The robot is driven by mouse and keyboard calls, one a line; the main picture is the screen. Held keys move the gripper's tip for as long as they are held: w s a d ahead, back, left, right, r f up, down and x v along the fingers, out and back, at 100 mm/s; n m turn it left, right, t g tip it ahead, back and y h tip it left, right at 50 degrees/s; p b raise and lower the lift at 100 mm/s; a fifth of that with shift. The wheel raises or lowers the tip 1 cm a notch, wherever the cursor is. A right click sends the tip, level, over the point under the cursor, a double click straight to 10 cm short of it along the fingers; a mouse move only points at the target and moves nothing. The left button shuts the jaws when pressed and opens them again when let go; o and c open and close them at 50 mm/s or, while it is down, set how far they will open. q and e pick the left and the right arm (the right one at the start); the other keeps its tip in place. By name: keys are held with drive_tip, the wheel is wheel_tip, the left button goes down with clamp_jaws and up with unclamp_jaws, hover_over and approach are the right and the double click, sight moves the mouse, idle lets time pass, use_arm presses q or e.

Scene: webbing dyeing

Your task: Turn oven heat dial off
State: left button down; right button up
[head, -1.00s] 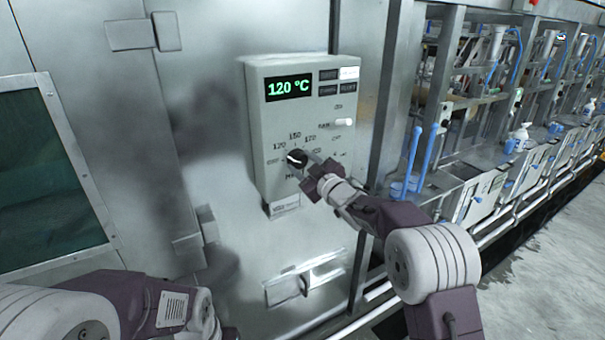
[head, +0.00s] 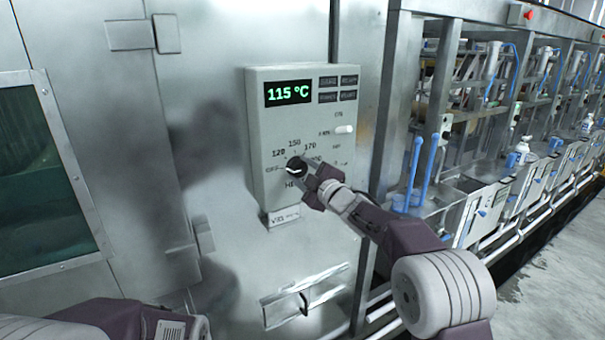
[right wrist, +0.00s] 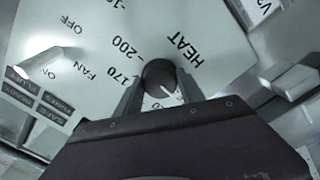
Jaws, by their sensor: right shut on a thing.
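The heat dial (head: 296,167) is a black round knob with a white pointer on the pale grey control box (head: 262,135). Its pointer faces left, towards the OFF mark; whether it lines up exactly is too small to tell. My right gripper (head: 301,171) is shut on the dial. In the right wrist view, its fingers (right wrist: 160,92) stand on both sides of the dial (right wrist: 160,74), and the lower scale marks are hidden behind the gripper. The green display (head: 289,92) reads 115 °C. My left gripper is out of view.
A white fan switch (head: 344,130) sits above and right of the dial, below dark buttons (head: 338,88). Blue-handled dyeing units (head: 480,200) line the right side.

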drive_tip(key=o, duration=1.4)
drive_tip(key=shift+c, duration=0.2)
drive_tip(key=shift+s+d+b, duration=0.15)
drive_tip(key=shift+s+b, duration=0.1)
drive_tip(key=shift+b, duration=0.05)
drive_tip(key=b+v, duration=0.3)
drive_tip(key=v, duration=0.5)
drive_tip(key=shift+s, duration=0.2)
drive_tip(key=shift+d, duration=0.1)
